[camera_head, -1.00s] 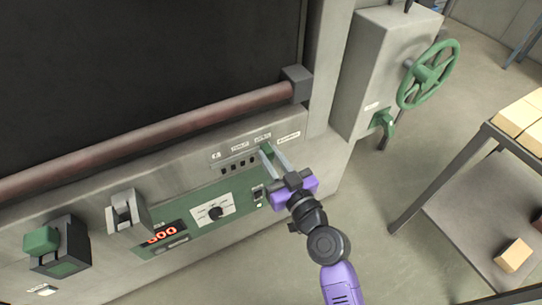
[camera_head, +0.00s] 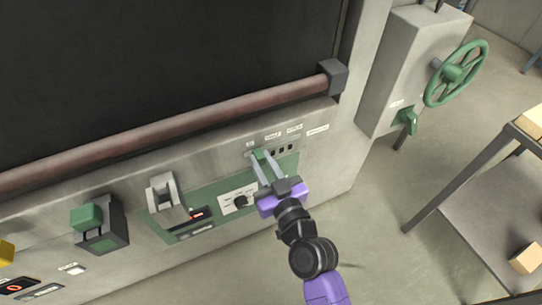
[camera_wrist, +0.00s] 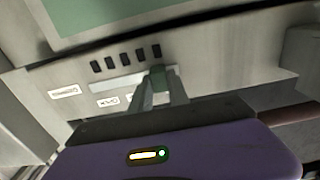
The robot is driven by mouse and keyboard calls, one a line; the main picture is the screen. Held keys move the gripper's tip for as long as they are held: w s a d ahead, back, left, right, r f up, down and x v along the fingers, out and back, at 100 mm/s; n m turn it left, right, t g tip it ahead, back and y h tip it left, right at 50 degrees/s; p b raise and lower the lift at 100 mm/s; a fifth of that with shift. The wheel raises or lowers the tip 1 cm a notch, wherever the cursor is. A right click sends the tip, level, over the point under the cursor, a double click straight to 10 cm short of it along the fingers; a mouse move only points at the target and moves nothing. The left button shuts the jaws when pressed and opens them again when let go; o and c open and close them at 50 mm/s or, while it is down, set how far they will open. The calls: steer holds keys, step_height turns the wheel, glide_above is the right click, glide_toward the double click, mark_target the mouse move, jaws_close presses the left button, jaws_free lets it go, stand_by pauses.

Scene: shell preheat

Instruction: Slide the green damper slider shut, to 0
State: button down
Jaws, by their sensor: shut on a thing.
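The green damper slider (camera_head: 258,154) sits on the grey panel under the door handle, below the leftmost of several small labels. My gripper (camera_head: 261,165) reaches it from the front, its two fingers shut on the slider knob. In the wrist view the knob (camera_wrist: 158,71) shows dark green between the fingertips, near the right end of its pale slot plate (camera_wrist: 118,83). The fingers hide part of the knob and slot. The label lettering is too small to read.
The horizontal door handle bar (camera_head: 180,126) runs above the panel. A green handwheel (camera_head: 457,73) and a table (camera_head: 470,190) stand right.

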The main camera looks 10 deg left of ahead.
steer(key=shift+s+a, duration=0.55)
steer(key=shift+a, duration=0.25)
steer(key=c, duration=1.2)
jaws_free()
steer(key=shift+c, duration=0.2)
steer(key=shift+d, duration=0.1)
steer(key=b+v, duration=0.2)
steer(key=v, duration=0.5)
steer(key=shift+s+d, duration=0.15)
steer(key=shift+s, duration=0.2)
